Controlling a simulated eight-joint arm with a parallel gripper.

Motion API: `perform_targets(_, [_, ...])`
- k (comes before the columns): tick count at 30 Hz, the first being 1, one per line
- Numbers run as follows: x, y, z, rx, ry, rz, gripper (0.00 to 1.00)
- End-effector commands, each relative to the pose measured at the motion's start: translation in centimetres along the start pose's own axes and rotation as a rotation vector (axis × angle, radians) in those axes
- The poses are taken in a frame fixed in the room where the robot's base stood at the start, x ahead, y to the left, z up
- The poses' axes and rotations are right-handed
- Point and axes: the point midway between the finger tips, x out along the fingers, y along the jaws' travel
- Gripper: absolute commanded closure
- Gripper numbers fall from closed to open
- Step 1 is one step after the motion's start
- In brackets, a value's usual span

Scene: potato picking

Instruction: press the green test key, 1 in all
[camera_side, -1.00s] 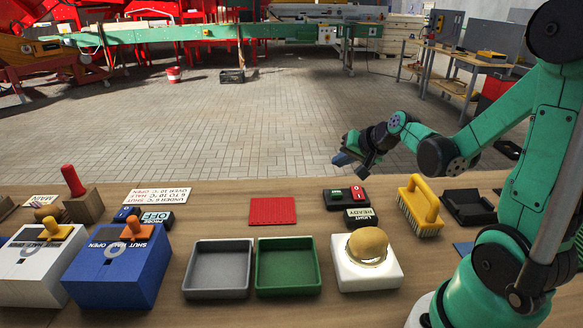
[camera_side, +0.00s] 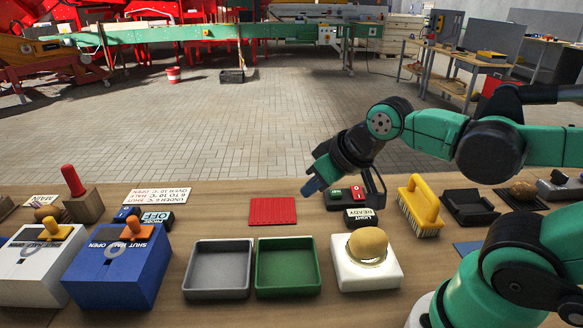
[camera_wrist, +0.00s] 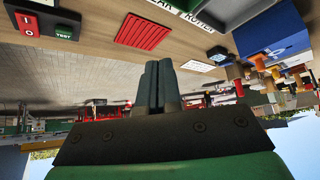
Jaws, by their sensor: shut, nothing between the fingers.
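The green test key (camera_side: 336,195) sits on a small dark box beside a red key (camera_side: 357,192), right of the red mat. In the wrist view the green key, marked TEST (camera_wrist: 64,35), is at the upper left, next to the red switch (camera_wrist: 27,22). My gripper (camera_side: 311,188) is shut and empty. In the wrist view the closed fingers (camera_wrist: 152,75) are in the middle, apart from the key. Part of my wrist hides some of the box.
A sign reading READY (camera_side: 359,216) stands before the key box. A white stand (camera_side: 350,280) holds a potato (camera_side: 367,243). A yellow brush (camera_side: 420,205) is to the right. A red mat (camera_side: 272,210), grey tray (camera_side: 190,270) and green tray (camera_side: 261,272) lie left.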

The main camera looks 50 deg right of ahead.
Motion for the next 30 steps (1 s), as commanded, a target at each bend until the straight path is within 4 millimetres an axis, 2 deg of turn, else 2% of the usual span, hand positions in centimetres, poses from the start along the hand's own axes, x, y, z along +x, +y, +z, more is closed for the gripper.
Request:
perform_targets(11, [-0.3,-0.4,0.3,-0.037,-0.003,0.001,1.0])
perform_targets(16, [-0.5,0.4,-0.6,-0.085,-0.041,0.018,1.0])
perform_targets(23, [-0.8,4.3,-3.9,-0.3,-0.218,0.043,1.0])
perform_targets(30, [-0.2,9.9,-6.6,-0.55,-0.431,-0.035,1.0])
